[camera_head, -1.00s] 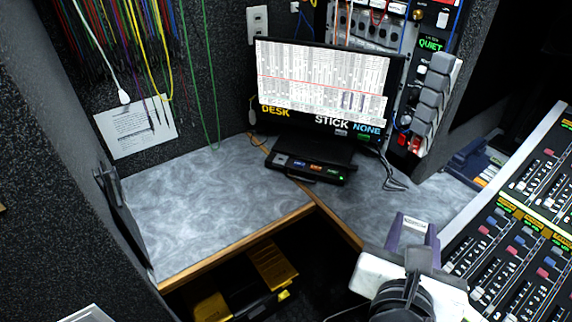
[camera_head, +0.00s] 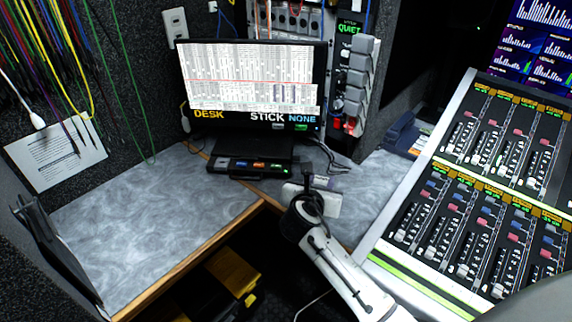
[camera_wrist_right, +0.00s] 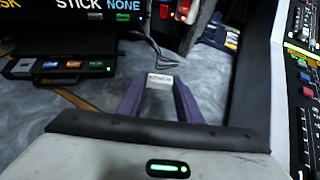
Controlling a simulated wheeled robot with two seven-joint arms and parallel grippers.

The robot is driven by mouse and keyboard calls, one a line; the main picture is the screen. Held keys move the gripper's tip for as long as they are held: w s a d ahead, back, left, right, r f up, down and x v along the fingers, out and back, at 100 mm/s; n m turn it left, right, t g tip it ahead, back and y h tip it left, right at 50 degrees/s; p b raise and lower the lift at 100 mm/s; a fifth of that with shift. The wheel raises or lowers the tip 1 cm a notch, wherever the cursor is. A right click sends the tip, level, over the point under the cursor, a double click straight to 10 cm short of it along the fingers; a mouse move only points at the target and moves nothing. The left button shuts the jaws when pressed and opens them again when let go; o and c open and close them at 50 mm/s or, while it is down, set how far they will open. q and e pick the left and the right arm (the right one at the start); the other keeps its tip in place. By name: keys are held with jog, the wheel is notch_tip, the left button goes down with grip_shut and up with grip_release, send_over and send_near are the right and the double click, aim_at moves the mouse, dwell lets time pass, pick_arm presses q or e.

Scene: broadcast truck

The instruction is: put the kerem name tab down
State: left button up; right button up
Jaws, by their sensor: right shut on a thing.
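The kerem name tab (camera_wrist_right: 160,81) is a small pale block with dark lettering, seen in the right wrist view between the tips of two purple fingers. My right gripper (camera_wrist_right: 160,88) is shut on it. In the head view my right gripper (camera_head: 318,181) is over the grey desk (camera_head: 350,215), in front of the monitor and right of the small button box. The tab cannot be made out clearly there. Whether the tab touches the desk, I cannot tell. My left gripper is not in view.
A monitor (camera_head: 250,85) stands at the back, with a button box (camera_head: 248,167) in front of it. A sloping fader console (camera_head: 470,190) is at the right. Grey bins (camera_head: 357,80) hang right of the monitor. The left desk surface (camera_head: 150,215) is clear.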

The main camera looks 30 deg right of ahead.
jog(key=f, duration=0.2)
jog(key=f+b, duration=0.1)
jog(key=f, duration=0.3)
jog(key=shift+d+f+b, duration=0.25)
jog(key=shift+f+b, duration=0.05)
jog(key=shift+f, duration=0.1)
notch_tip(320, 180, down, 4)
jog(key=shift+r+b, duration=0.1)
jog(key=shift+b, duration=0.45)
jog(key=shift+f, duration=0.25)
jog(key=o, duration=1)
jog(key=shift+r, duration=0.1)
